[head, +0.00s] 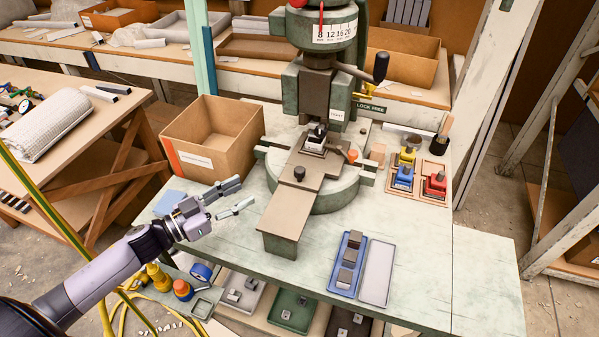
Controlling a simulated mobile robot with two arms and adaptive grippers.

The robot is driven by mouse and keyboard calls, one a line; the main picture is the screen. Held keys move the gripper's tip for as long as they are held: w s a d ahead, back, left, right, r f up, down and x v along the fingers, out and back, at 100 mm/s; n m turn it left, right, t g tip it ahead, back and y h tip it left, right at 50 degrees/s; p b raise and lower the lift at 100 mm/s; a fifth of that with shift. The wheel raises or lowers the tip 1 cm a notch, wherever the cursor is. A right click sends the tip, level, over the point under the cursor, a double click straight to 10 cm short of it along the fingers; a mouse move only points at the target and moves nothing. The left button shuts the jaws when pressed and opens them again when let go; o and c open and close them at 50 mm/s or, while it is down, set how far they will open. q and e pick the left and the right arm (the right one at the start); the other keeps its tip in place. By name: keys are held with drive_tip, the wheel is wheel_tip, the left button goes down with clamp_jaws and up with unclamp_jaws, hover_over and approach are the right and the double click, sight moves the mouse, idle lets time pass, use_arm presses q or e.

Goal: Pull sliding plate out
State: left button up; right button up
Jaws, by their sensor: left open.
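The fly press (319,75) stands on the pale green bench. Its brown sliding plate (287,211) lies across the round bed and reaches past the bed's front edge toward me. A dark round knob (299,173) stands up on the plate. Behind the knob, a small block in a fixture (315,142) sits under the ram. My left gripper (237,197) is open and empty, to the left of the plate and apart from it, with its fingers pointing right toward the plate. My right gripper is not in view.
An open cardboard box (213,144) stands left of the press. A blue tray with metal blocks (338,285) and an empty pale tray (376,273) lie at the front right. Coloured small tools (403,177) and a brush holder (440,140) stand at the right.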

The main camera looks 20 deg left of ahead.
sight(295, 174)
use_arm(q)
drive_tip(key=w+d+g+h+p, duration=0.1)
drive_tip(key=w+d, duration=0.2)
drive_tip(key=w+d+r+m+h+p, duration=0.1)
drive_tip(key=w+d, duration=0.2)
drive_tip(key=d, duration=0.1)
drive_tip(key=w+d+m+g+p, duration=0.1)
drive_tip(key=w+d, duration=0.2)
drive_tip(key=d, duration=0.1)
drive_tip(key=shift+w+d+r+g+h, duration=0.2)
drive_tip(key=shift+g+h, duration=0.1)
drive_tip(key=shift+h, duration=0.1)
drive_tip(key=shift+w+d+f, duration=0.15)
drive_tip(key=shift+w+d, duration=0.25)
drive_tip(key=shift+d, duration=0.05)
drive_tip(key=shift+c, duration=0.3)
clamp_jaws()
